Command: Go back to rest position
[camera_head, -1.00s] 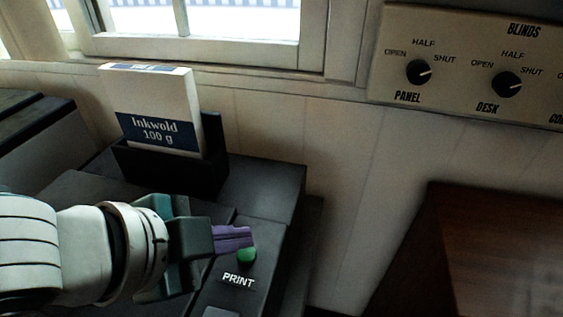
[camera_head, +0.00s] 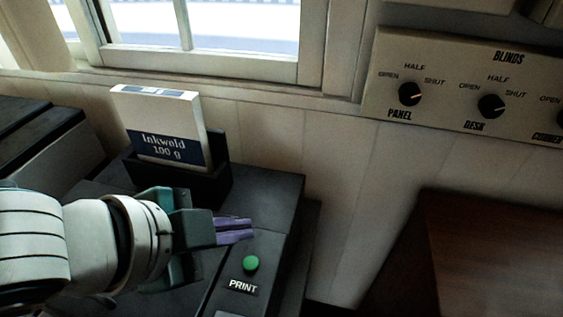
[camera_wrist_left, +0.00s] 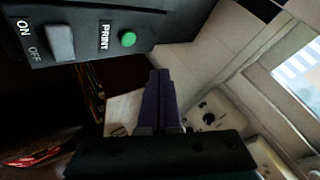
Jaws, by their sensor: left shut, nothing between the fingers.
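My left gripper (camera_head: 234,230) comes in from the left over the dark printer (camera_head: 262,195). Its purple fingers are together with nothing between them. The green PRINT button (camera_head: 251,263) sits on the printer top, just below and right of the fingertips in the head view, apart from them. In the left wrist view the shut fingers (camera_wrist_left: 160,100) point towards the printer's edge, with the green button (camera_wrist_left: 127,39) up and to the left of them. My right gripper is in neither view.
An Inkwold 100 g paper pack (camera_head: 165,135) stands in a black holder behind my gripper. A blinds panel (camera_head: 450,90) with several knobs is on the wall at the right. A brown wooden surface (camera_head: 500,260) is at lower right. A grey switch (camera_wrist_left: 60,43) marked ON and OFF shows in the wrist view.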

